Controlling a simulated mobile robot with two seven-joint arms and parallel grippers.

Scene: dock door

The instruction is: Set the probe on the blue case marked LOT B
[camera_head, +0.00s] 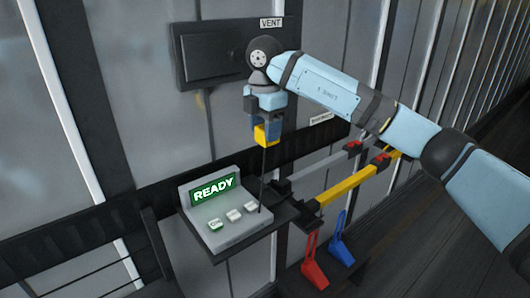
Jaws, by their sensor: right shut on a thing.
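My right gripper (267,119) is pointing down in front of the wall and is shut on the probe. The probe has a yellow part (266,136) just under the fingers and a thin dark rod (262,175) that hangs straight down. The rod's lower end is in front of the right side of the grey console; I cannot tell whether it touches. No blue case marked LOT B can be made out in this view. My left gripper is not in view.
A grey console (241,231) with a green READY screen (214,189) and white buttons stands on a dark shelf. To its right are a yellow bar (345,188), a grey bar (318,171), and red (313,270) and blue (342,249) pedals. A dark VENT box (205,60) is on the wall.

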